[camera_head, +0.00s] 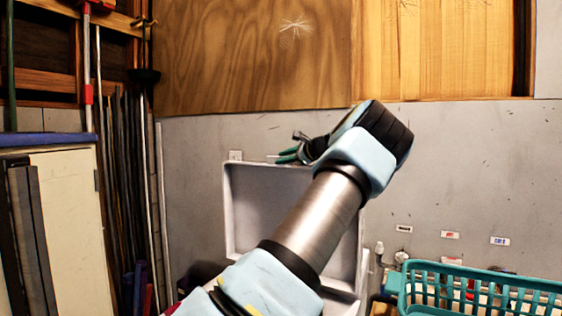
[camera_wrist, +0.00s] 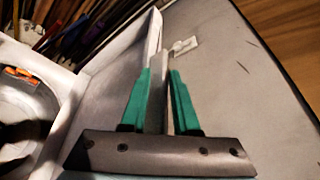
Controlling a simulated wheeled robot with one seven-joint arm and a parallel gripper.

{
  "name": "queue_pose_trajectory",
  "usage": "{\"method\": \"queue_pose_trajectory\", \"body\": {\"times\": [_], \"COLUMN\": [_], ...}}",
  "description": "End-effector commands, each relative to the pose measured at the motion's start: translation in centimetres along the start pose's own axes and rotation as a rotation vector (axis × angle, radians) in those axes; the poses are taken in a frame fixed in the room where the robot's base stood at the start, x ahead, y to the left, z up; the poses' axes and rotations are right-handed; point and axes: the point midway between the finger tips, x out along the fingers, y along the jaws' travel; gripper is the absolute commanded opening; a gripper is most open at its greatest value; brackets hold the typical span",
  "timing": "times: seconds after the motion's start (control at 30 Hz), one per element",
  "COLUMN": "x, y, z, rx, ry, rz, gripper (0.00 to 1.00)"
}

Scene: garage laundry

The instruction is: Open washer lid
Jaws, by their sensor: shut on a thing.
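The washer lid (camera_head: 238,205) is a pale grey panel with a raised rim, standing about upright against the back wall. It also shows in the wrist view (camera_wrist: 108,88). My gripper (camera_head: 285,156) is at the lid's top edge. In the wrist view its green fingers (camera_wrist: 160,72) lie on either side of the lid's edge, shut on it. The washer's open tub (camera_wrist: 25,112) shows at the left of the wrist view. My arm hides the right part of the lid and most of the washer in the head view.
A teal basket (camera_head: 480,290) stands at the lower right. A cream cabinet (camera_head: 72,215) and long poles (camera_head: 125,180) fill the left side. The grey wall (camera_head: 470,165) is close behind the lid, with a small white outlet (camera_wrist: 183,46) on it.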

Motion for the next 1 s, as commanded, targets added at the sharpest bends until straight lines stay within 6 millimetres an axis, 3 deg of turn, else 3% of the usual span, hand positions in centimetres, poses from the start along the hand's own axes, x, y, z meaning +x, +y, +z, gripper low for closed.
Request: {"method": "queue_pose_trajectory", "body": {"times": [0.03, 0.3, 0.8, 0.83, 0.93, 1.0], "x": [0.3, 0.6, 0.7, 0.7, 0.7, 0.7], "y": [0.2, -0.7, -0.6, -0.6, -0.6, -0.6], "z": [-0.9, -2.0, -2.3, -2.3, -2.4, -2.4], "rx": [0.016, 0.063, 0.074, 0.074, 0.074, 0.073], "ry": [0.008, 0.009, 0.010, 0.010, 0.010, 0.010], "rz": [0.011, 0.033, 0.041, 0.041, 0.041, 0.041], "gripper": [0.00, 0.00, 0.00, 0.31, 0.42, 0.42]}}
